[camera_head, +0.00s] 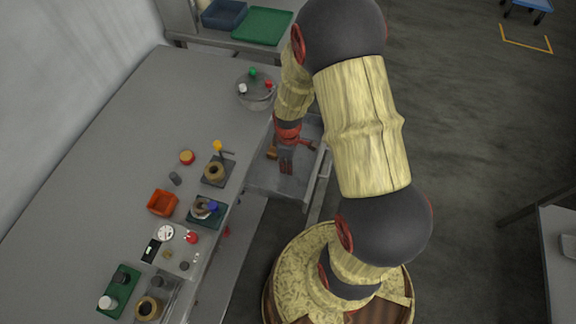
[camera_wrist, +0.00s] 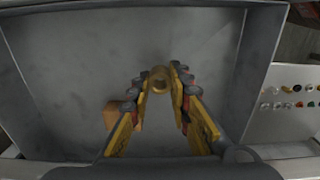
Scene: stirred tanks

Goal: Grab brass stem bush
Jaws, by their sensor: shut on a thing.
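The brass stem bush (camera_wrist: 160,78) is a small brass-coloured ring between my fingertips in the wrist view. My gripper (camera_wrist: 161,80) is shut on it, with a fingertip against each side. The gripper (camera_head: 286,168) points down inside a grey metal tray (camera_head: 262,178) in the head view, where I cannot make out the bush. The tray's bare floor (camera_wrist: 85,55) fills most of the wrist view. I cannot tell whether the bush touches the floor or hangs just above it.
An orange-brown block (camera_wrist: 118,112) lies in the tray beside my left finger. Tray walls surround the gripper. A panel with several coloured knobs (camera_wrist: 292,103) is outside the right wall. The long grey bench (camera_head: 105,150) at left carries an orange bin (camera_head: 162,203) and several small parts.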

